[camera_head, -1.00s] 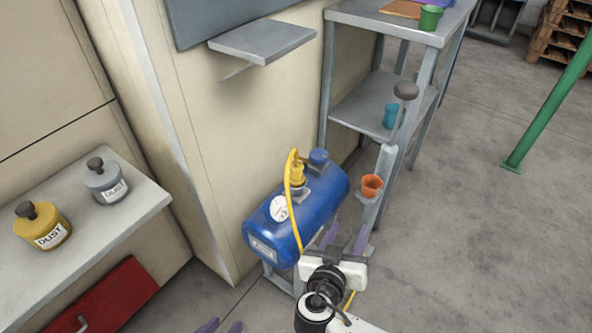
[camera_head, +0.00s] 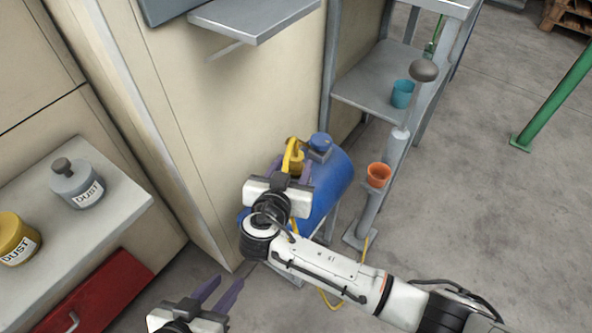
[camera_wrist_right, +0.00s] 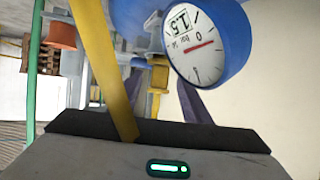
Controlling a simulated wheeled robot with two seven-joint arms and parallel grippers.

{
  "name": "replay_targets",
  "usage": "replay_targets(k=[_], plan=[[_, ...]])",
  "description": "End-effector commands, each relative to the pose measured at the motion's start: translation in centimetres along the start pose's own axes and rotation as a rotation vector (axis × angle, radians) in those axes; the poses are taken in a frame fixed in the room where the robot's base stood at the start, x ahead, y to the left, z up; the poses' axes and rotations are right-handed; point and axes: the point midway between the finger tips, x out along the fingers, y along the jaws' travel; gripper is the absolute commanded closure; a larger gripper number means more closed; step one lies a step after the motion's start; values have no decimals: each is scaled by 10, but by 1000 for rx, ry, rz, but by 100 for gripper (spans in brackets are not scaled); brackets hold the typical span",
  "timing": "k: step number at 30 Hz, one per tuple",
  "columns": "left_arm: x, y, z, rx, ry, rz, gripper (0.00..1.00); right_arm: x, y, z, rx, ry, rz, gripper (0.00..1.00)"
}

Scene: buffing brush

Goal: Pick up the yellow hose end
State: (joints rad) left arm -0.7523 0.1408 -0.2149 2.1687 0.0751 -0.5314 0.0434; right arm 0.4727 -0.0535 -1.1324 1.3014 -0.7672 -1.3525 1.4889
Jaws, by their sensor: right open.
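The yellow hose (camera_head: 293,150) loops over the blue compressor tank (camera_head: 333,185). Its lower part (camera_head: 330,300) shows below my right arm. My right gripper (camera_head: 289,167) is over the tank, beside the upper yellow loop, and hides part of tank and hose. In the right wrist view the purple fingers (camera_wrist_right: 163,95) are apart, with a yellow fitting (camera_wrist_right: 158,75) seen between them, its distance unclear. The thick hose (camera_wrist_right: 98,55) crosses left of the fingers. I cannot make out the hose's loose end. My left gripper (camera_head: 222,292) is open and empty, low at left.
A round gauge (camera_wrist_right: 205,45) is close to the right fingers. A grey lever post (camera_head: 385,185) with an orange cup (camera_head: 378,175) stands right of the tank. A shelf holds a teal cup (camera_head: 402,93). Dust canisters (camera_head: 77,184) stand on the left bench.

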Motion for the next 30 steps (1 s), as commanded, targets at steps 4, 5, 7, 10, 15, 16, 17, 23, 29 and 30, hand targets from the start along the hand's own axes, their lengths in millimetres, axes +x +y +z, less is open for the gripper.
replay_targets(k=[4, 5, 7, 10, 15, 16, 17, 23, 29, 30], plan=[[4, 0, 5, -6, 2, 2, 69, 23, 1, 2, -2, 3, 0, 56], [4, 0, 5, -7, 2, 2, 69, 25, 1, 2, -2, 2, -1, 56], [3, 0, 6, -9, 0, 3, 69, 29, 1, 1, -2, 1, -2, 56], [2, 1, 7, -11, -2, 3, 69, 30, 1, 1, -1, 0, -2, 56], [1, 1, 7, -12, -1, 4, 69, 30, 1, 1, -1, 0, -2, 61], [1, 1, 7, -12, -1, 4, 69, 30, 1, 1, -1, 0, -2, 66], [1, 1, 7, -12, -1, 4, 69, 30, 1, 1, -1, 0, -2, 71], [1, 1, 6, -12, 0, 4, 69, 30, 1, 1, -1, 0, -2, 100], [2, 1, 4, -10, 5, 3, 69, 30, 1, 0, -1, 0, -2, 100], [2, 1, 3, -10, 5, 3, 69, 29, 1, -1, 0, 1, -2, 100]])
